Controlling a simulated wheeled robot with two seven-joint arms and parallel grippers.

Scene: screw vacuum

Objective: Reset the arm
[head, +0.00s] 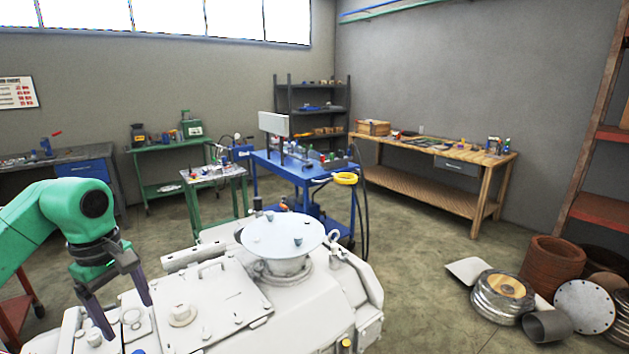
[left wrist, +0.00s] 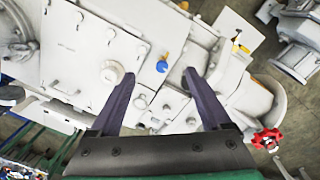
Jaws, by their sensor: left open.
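My left arm is green and comes in from the left in the head view. My left gripper (head: 127,318) is open and points down over the left part of a large white machine (head: 335,301). In the left wrist view, the two dark fingers of the left gripper (left wrist: 158,77) are spread apart with nothing held between them. The white machine casing (left wrist: 75,45) lies below them, with a blue knob (left wrist: 162,66) near the gap between the fingertips. I cannot tell whether the fingers touch the machine. My right gripper is not in view.
A round plate on a funnel-shaped part (head: 283,236) stands on the machine. A blue cart (head: 291,172) and a green-legged table (head: 215,177) stand behind it. A wooden workbench (head: 422,192) is at the back right. Metal parts (head: 502,297) lie on the right floor. A red handwheel (left wrist: 266,139) shows at lower right.

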